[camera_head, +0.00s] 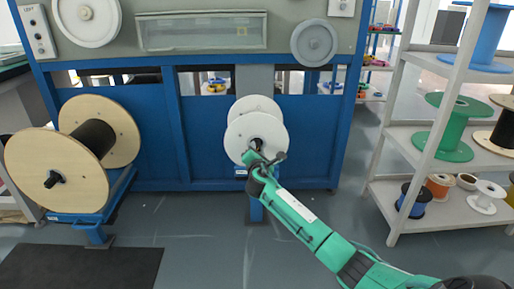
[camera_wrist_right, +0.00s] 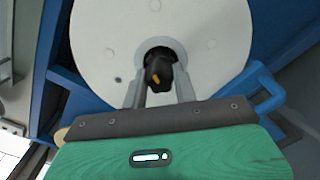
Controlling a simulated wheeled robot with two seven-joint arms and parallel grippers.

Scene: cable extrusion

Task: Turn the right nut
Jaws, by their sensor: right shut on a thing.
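The right nut is a small black knob with a yellow mark (camera_wrist_right: 157,73) at the centre of a white spool (camera_wrist_right: 100,45) in the right wrist view. The white spool also shows in the head view (camera_head: 236,140), mounted low on the blue machine. My right gripper (camera_wrist_right: 160,88) is shut on the nut, with one grey finger on each side of it. In the head view my green right arm reaches up from the lower right, and the gripper (camera_head: 257,148) is at the spool's hub, covering most of the nut. My left gripper is not in view.
A large wooden spool with black cable (camera_head: 25,170) stands on a blue stand at the left. A shelf (camera_head: 410,145) with several spools stands at the right. The blue machine (camera_head: 310,160) is behind the white spool. Open floor lies in front, with a dark mat (camera_head: 80,268).

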